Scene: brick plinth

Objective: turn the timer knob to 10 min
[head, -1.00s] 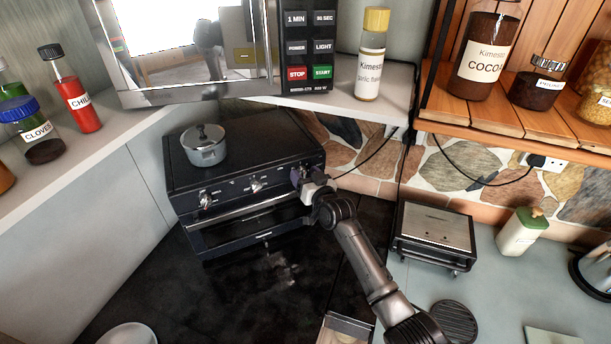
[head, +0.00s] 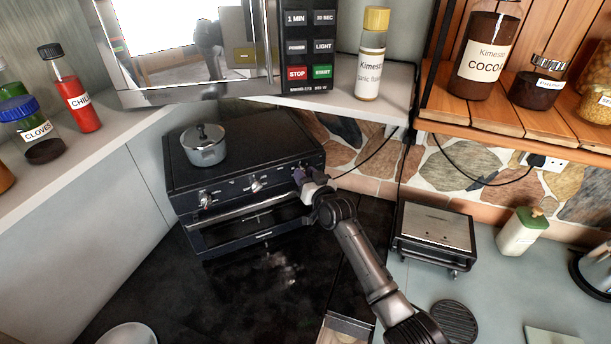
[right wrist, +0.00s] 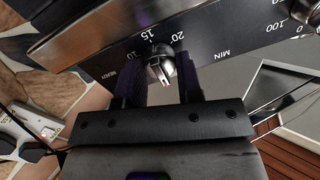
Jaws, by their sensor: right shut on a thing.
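The black toaster oven (head: 245,200) stands at the back left of the dark counter, with a row of knobs on its front. The timer knob (right wrist: 160,66) is the rightmost one, a silver knob beside printed marks READY, 10, 15, 20 and MIN. My right gripper (head: 304,176) is at this knob. In the right wrist view, the dark purple fingers of the right gripper (right wrist: 161,80) are on either side of the knob and shut on it. The fingers partly hide the dial, so the exact setting cannot be read. My left gripper is not in view.
A lidded silver pot (head: 205,148) sits on the oven top. A microwave (head: 200,50) is on the shelf above. A small grill or toaster (head: 435,232) and a bottle with a green top (head: 522,231) stand to the right. The dark counter in front is mostly clear.

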